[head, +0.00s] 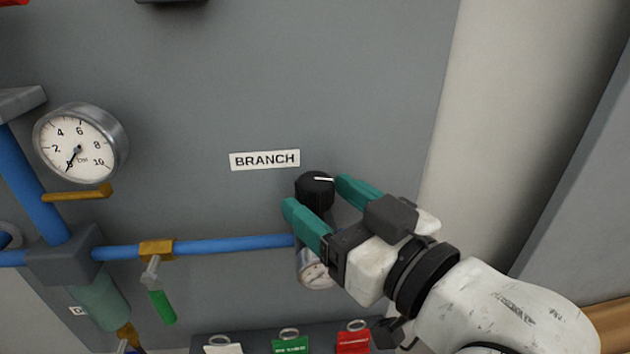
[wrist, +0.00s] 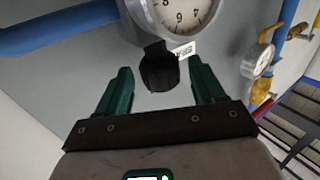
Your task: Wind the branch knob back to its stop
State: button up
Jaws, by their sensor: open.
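The branch knob (head: 315,189) is black, with a white pointer line that points to the right. It sits under the white BRANCH label (head: 265,160) on the grey panel. My gripper (head: 317,195) has teal fingers and is open, with one finger on each side of the knob. In the wrist view the knob (wrist: 158,70) lies between the open fingertips (wrist: 159,65), with a visible gap on both sides. A small round gauge (head: 315,270) below the knob is partly hidden by my gripper; its face shows large in the wrist view (wrist: 185,14).
A blue pipe (head: 225,244) runs left from below the knob to a brass fitting (head: 157,250) with a green-handled valve (head: 161,306). A larger gauge (head: 78,148), its needle near 0, is at left. White, green and red tags (head: 353,342) hang below.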

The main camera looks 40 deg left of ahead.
jog(key=shift+w+a, duration=0.25)
jog(key=shift+a, duration=1.05)
jog(key=shift+c, duration=0.2)
jog(key=c, duration=0.9)
jog(key=shift+f, duration=0.1)
